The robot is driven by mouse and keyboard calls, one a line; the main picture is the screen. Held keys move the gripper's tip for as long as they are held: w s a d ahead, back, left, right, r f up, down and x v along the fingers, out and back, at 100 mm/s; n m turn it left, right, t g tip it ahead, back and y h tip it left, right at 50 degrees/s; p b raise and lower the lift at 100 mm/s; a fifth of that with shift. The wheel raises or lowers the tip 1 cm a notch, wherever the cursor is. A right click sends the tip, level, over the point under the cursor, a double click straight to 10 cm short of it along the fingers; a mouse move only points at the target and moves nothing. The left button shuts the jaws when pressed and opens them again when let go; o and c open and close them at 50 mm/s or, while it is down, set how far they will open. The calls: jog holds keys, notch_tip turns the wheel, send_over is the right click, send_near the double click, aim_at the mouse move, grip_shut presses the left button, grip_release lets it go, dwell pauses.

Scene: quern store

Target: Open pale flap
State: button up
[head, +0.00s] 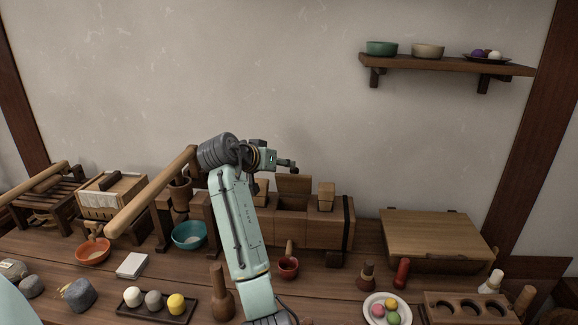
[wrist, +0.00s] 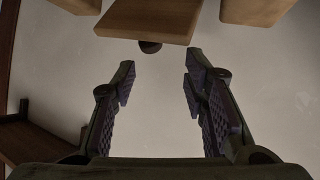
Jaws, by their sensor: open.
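A long wooden box (head: 310,228) stands at the back of the table, with several wooden pieces rising from its top. A flat wooden panel (head: 294,187) stands near the middle of it; I cannot tell for sure that this is the pale flap. My gripper (head: 288,164) is above the box, in front of the wall. In the wrist view my gripper (wrist: 160,80) is open and empty. A brown wooden board (wrist: 148,18) with a dark round knob (wrist: 150,47) shows just beyond the fingertips, apart from them.
Another wooden block (wrist: 250,10) shows at the wrist view's top right. A wall shelf (head: 445,65) holds bowls. A wooden board (head: 435,235) lies right of the box.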

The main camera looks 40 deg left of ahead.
jog(key=shift+v, duration=1.4)
jog(key=shift+c, duration=0.5)
